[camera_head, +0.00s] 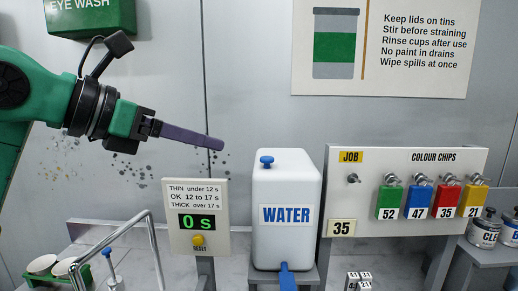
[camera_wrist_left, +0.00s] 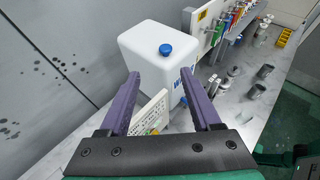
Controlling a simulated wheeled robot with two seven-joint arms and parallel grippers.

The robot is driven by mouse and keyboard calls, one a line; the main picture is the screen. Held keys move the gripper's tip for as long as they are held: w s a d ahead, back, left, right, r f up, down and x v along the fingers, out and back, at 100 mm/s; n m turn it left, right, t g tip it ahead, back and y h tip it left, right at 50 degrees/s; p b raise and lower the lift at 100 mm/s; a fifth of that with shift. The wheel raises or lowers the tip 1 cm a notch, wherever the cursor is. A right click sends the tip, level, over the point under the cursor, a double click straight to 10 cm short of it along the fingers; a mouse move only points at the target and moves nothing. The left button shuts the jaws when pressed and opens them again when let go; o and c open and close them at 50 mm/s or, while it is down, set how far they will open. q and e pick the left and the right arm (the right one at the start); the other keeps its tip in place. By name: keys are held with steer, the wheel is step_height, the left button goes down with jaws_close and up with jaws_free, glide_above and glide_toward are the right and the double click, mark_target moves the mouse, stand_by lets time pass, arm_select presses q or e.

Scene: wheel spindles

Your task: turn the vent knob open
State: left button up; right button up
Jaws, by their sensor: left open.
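The vent knob (camera_head: 266,161) is a small blue knob on top of the white water container (camera_head: 288,225), which stands upright on a grey stand. The knob also shows in the left wrist view (camera_wrist_left: 165,50), beyond my fingertips and roughly between their lines. My left gripper (camera_head: 220,144) is open and empty, left of the knob and slightly higher, with clear air between them. Its two purple fingers stand apart in the left wrist view (camera_wrist_left: 160,75). A blue tap (camera_head: 287,276) is low on the container's front. My right gripper is not in view.
A timer panel (camera_head: 198,218) reading 0 s stands left of the container. A board with colour chips (camera_head: 405,194) stands close on its right. A metal rail (camera_head: 155,245) and a green tray with cups are at lower left. The space above the container is free.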

mark_target(266, 158)
arm_select(q)
steer(key=p+x, duration=0.1)
steer(key=x, duration=0.3)
steer(key=p+x, duration=0.1)
steer(key=x, duration=0.3)
steer(key=p+x, duration=0.2)
steer(key=x, duration=0.2)
steer(key=shift+s+d+r, duration=0.15)
steer(key=shift+s+d, duration=0.05)
steer(key=shift+d, duration=0.3)
steer(key=shift+w+d, duration=0.15)
steer(key=shift+d, duration=0.05)
steer(key=shift+d+f, duration=0.1)
steer(key=shift+f, duration=0.1)
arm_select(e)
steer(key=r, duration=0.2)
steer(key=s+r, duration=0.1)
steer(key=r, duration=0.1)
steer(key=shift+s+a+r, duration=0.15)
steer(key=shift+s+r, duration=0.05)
arm_select(q)
jaws_close()
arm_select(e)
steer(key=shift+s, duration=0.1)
